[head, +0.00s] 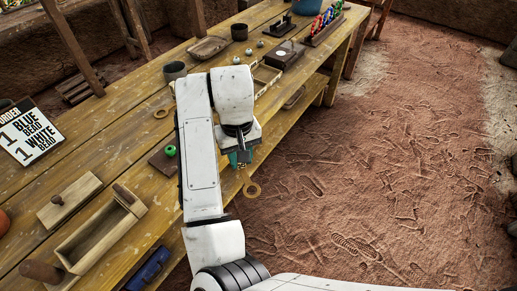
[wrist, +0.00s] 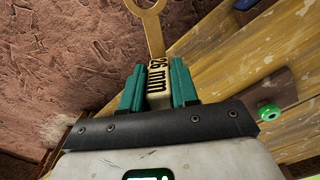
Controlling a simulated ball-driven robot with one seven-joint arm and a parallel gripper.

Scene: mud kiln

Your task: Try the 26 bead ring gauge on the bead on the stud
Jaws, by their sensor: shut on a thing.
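My gripper (head: 240,160) is shut on the handle of a brass-coloured ring gauge (head: 252,190), out past the table's front edge. In the wrist view the teal fingers (wrist: 158,82) clasp a block marked "26 mm" on the gauge (wrist: 155,35). Its ring points away from the gripper and is partly cut off by the top edge. A green bead (head: 170,150) sits on a dark board (head: 160,163) on the table, left of my arm. The bead also shows in the wrist view (wrist: 269,113), apart from the gauge. The stud under the bead is hard to make out.
Another ring gauge (head: 162,112) lies on the wooden table (head: 95,140). A wooden box (head: 95,238) with a lid (head: 69,201) beside it is at the near left. An order sign (head: 30,135) stands at the left. Cups, small balls and trays are farther back. Open dirt floor lies right.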

